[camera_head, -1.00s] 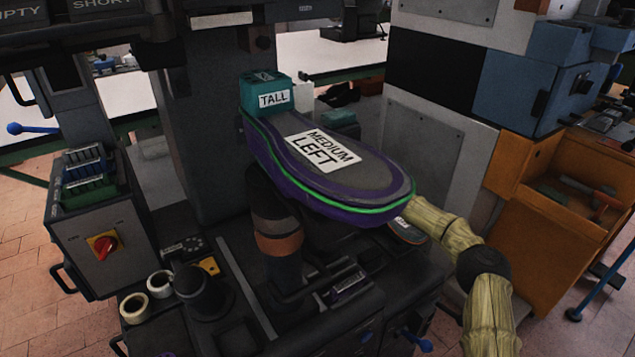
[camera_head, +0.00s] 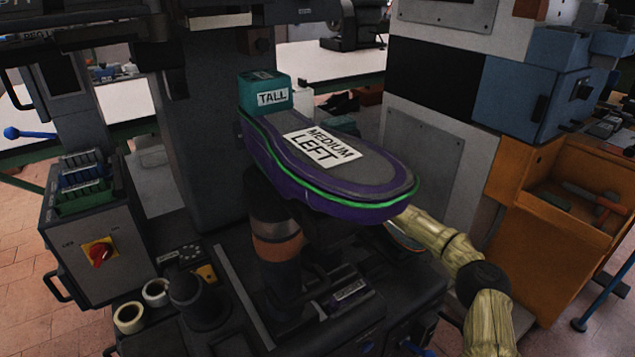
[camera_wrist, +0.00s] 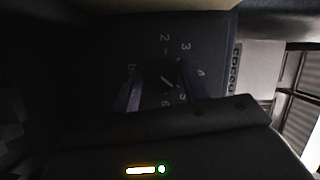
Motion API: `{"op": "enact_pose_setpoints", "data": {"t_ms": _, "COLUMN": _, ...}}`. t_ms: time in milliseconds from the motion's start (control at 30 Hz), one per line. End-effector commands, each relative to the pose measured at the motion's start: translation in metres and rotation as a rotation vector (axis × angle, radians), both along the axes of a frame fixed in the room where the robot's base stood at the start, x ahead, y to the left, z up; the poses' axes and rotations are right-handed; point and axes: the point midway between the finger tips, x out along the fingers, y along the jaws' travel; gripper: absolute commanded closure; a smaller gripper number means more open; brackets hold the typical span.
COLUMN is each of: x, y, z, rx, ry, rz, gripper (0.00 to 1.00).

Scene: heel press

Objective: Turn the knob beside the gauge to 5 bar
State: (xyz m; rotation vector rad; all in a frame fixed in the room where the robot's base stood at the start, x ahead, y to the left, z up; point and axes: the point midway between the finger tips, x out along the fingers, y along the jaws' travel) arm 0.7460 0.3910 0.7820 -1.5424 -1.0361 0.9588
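In the wrist view a dark dial (camera_wrist: 165,58) carries pale numbers, with 2, 3, 5 and 6 the clearest. A short pale pointer line on the dark knob (camera_wrist: 165,83) slants to the upper right, roughly between 3 and 4. My gripper (camera_wrist: 160,92) shows as two dim purplish fingers, apart, one on each side of the knob. The picture is too dark to tell whether they touch it. No gauge can be made out clearly. In the head view my gripper is hidden behind the sole and press; only my sleeved arm shows at lower right.
A purple sole marked MEDIUM LEFT (camera_head: 350,190) and a teal block marked TALL (camera_head: 265,97) stand over the press. A cabinet with a red switch (camera_head: 99,253) is at left. An orange bench (camera_head: 550,235) is at right. A lit indicator (camera_wrist: 141,170) glows in the wrist view.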

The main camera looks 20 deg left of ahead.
Motion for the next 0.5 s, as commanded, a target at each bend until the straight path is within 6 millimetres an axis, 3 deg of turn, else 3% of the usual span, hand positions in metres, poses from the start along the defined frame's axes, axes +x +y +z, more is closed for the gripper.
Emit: {"op": "enact_pose_setpoints", "data": {"t_ms": 500, "x": -0.0028, "y": -0.0066, "z": 0.0013, "rx": 0.000, "ry": -0.001, "rz": 0.002, "gripper": 0.43}}
